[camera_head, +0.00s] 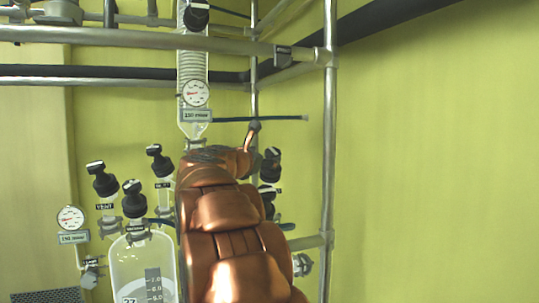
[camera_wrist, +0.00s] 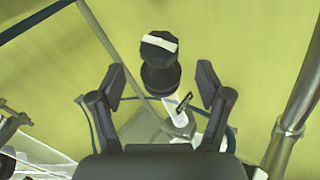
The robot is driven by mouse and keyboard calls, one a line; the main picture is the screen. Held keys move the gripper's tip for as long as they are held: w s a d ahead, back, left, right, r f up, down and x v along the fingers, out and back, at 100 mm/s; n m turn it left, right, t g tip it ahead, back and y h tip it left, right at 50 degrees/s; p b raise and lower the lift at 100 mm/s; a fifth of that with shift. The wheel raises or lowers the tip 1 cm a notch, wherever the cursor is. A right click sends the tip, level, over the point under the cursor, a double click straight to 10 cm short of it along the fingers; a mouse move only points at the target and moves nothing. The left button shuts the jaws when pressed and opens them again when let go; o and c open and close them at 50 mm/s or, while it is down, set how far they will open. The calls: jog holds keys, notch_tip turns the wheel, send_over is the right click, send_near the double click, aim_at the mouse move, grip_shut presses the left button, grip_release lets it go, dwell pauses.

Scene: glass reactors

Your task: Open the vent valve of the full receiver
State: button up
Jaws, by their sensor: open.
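In the wrist view my gripper (camera_wrist: 161,82) is open. A black valve knob (camera_wrist: 159,50) with a white bar on top stands between and just beyond its fingertips, with a gap on both sides. A small dark tag on its stem is unreadable. In the head view my copper arm hides the gripper. A black knob (camera_head: 272,165) shows right of the arm, with others partly hidden below it. Left of the arm is a glass receiver (camera_head: 128,258) with a scale; its lower part is cut off. A black knob (camera_head: 105,180) tagged VENT stands above its left side.
Two more black knobs, one in front (camera_head: 134,199) and one behind (camera_head: 158,161), stand near the left receiver. A glass column (camera_head: 193,75) with a gauge (camera_head: 196,93) rises behind my arm. A steel upright (camera_head: 328,150) stands to the right, with free room beyond it.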

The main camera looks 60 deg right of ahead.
aim_at(276, 155)
jog(key=shift+w+d+p, duration=0.15)
jog(key=shift+d+p, duration=0.3)
jog(key=shift+d, duration=0.65)
jog(key=shift+w+d+p, duration=0.2)
jog(key=shift+d+p, duration=0.25)
jog(key=shift+d, duration=0.6)
jog(key=shift+w+d+p, duration=0.15)
jog(key=shift+d+p, duration=0.3)
jog(key=shift+d, duration=0.65)
jog(key=c, duration=1.2)
jog(key=shift+o, duration=0.2)
jog(key=shift+w+f+n+t+b, duration=0.1)
jog(key=shift+f+n+t+b, duration=0.2)
jog(key=shift+n+t+b, duration=1.1)
jog(key=shift+r+b, duration=0.15)
jog(key=shift+b, duration=1.25)
jog(key=shift+r+n+t+y+b, duration=0.1)
jog(key=shift+n+t+y+b, duration=0.35)
jog(key=shift+n+t, duration=0.7)
jog(key=shift+r+n+t+y+p, duration=0.15)
jog(key=shift+n+t+y+p, duration=0.4)
jog(key=shift+n+t+p, duration=0.7)
jog(key=shift+s+d+n+t+y+p, duration=0.15)
jog(key=shift+n+t+y+p, duration=0.7)
jog(key=shift+p, duration=0.7)
jog(key=shift+s+a+n+t+y+p, duration=0.1)
jog(key=shift+n+t+y+p, duration=0.45)
jog(key=shift+n+t+p, duration=0.75)
